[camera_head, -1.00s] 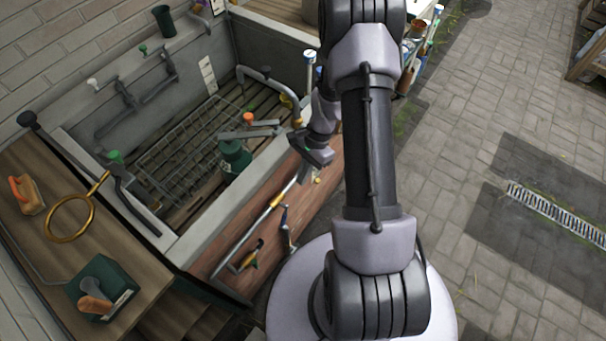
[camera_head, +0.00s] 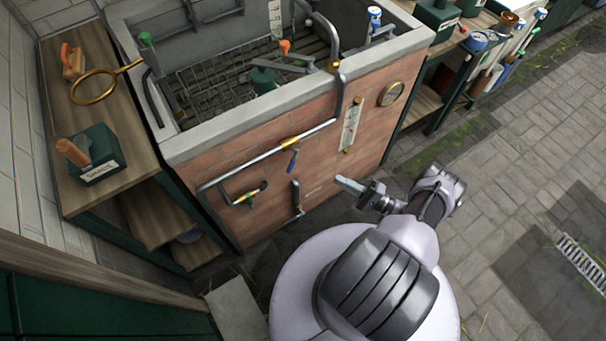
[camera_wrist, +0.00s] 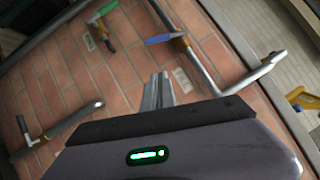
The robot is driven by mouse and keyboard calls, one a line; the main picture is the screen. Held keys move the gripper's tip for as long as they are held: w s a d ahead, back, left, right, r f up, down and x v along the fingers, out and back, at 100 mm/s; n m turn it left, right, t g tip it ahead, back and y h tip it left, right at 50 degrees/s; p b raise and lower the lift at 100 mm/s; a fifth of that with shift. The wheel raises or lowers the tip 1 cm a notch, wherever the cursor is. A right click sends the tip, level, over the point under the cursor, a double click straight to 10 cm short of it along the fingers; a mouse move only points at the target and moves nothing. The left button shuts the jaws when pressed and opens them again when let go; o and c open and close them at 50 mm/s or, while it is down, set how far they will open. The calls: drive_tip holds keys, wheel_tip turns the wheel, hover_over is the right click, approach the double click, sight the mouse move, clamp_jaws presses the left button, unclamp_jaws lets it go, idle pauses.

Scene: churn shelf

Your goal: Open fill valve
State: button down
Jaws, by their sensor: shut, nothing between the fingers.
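A grey pipe (camera_head: 265,158) runs along the brick front of the trough. It has a brass fitting with a blue lever (camera_head: 293,160), which also shows in the wrist view (camera_wrist: 165,38). Lower left is a brass valve with a green lever (camera_head: 250,201), seen at the top of the wrist view (camera_wrist: 105,9). I cannot read which one is the fill valve. My gripper (camera_head: 345,184) is shut and empty, low before the brick wall and right of both levers. In the wrist view, its closed fingers (camera_wrist: 158,88) point toward the bricks, apart from the levers.
A short elbow pipe (camera_head: 297,198) is on the lower wall. A gauge (camera_head: 391,94) and a pale scale plate (camera_head: 350,125) are mounted farther right. A wooden shelf (camera_head: 110,195) stands at left. Open paving (camera_head: 480,185) lies to the right.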

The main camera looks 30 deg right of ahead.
drive_tip(key=shift+w, duration=0.1)
drive_tip(key=s+a+r+x, duration=0.1)
drive_tip(key=a+x, duration=0.1)
drive_tip(key=x, duration=1)
drive_tip(key=shift+a, duration=0.4)
